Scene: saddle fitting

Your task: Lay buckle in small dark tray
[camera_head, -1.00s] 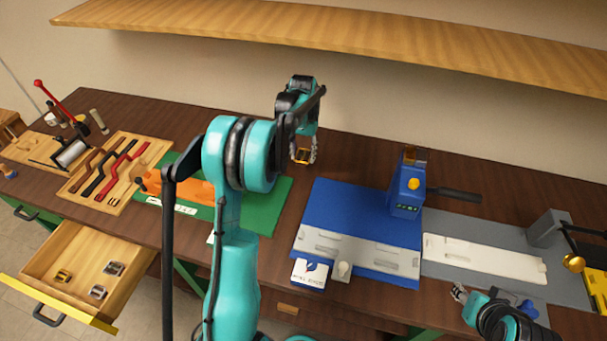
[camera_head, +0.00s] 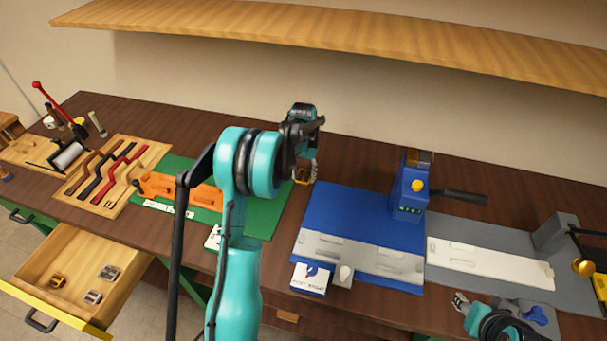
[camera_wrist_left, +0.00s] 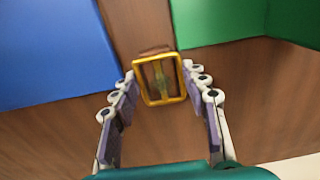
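A gold rectangular buckle (camera_wrist_left: 159,79) sits between the two fingertips of my left gripper (camera_wrist_left: 159,76), which touch its sides in the left wrist view. In the head view, my left gripper (camera_head: 304,172) points down with the gold buckle (camera_head: 303,176) at its tips. It is over the strip of brown table between the green and blue mats. A small reddish-brown piece (camera_wrist_left: 155,50) shows just behind the buckle; I cannot tell what it is. I cannot make out the small dark tray. My right gripper (camera_head: 460,302) is low at the right, its opening unclear.
The green mat (camera_head: 262,222) with an orange part (camera_head: 180,190) lies left, the blue mat (camera_head: 345,212) right. A blue machine (camera_head: 409,190) stands on the blue mat's right side. An open drawer (camera_head: 75,255) at the left holds several metal buckles. A shelf (camera_head: 330,40) hangs above.

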